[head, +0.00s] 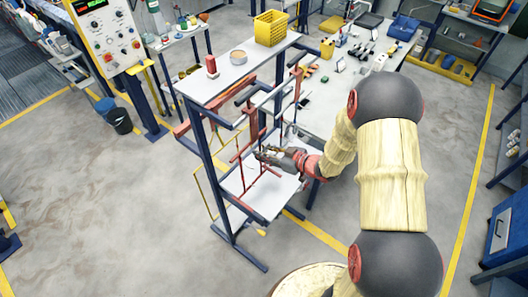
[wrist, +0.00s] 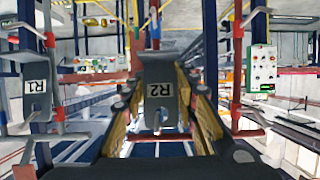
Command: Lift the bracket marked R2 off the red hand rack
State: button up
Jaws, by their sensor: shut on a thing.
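The bracket marked R2 (wrist: 159,70) is a grey metal plate with a white label, in the middle of the wrist view. My gripper (wrist: 160,112) has a finger on each side of it and is shut on it. In the head view my gripper (head: 262,155) is at the red hand rack (head: 248,150), inside the blue-framed stand. The bracket is too small there to make out clearly. A red upright (wrist: 137,40) of the rack stands just behind the bracket in the wrist view. I cannot tell whether the bracket still touches its hook.
Another bracket, marked R1 (wrist: 37,84), hangs at the left in the wrist view. Red bars and hooks (wrist: 236,70) stand close on the right. The stand's top shelf (head: 222,84) holds a yellow crate (head: 271,28). A workbench (head: 345,90) is behind.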

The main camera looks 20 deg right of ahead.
jog(key=shift+s+d+r, duration=0.15)
jog(key=shift+s, duration=0.05)
jog(key=shift+s+d+r+p, duration=0.15)
jog(key=shift+s+r+p, duration=0.05)
jog(key=shift+p, duration=0.15)
jog(key=shift+s+d, duration=0.1)
dwell(0.5)
jog(key=shift+s+d, duration=0.5)
jog(key=shift+s, duration=0.2)
jog(key=s+d+p, duration=0.2)
jog(key=s+d, duration=0.2)
jog(key=s, duration=0.1)
jog(key=shift+s+r, duration=0.3)
jog(key=shift+r, duration=0.05)
dwell(0.5)
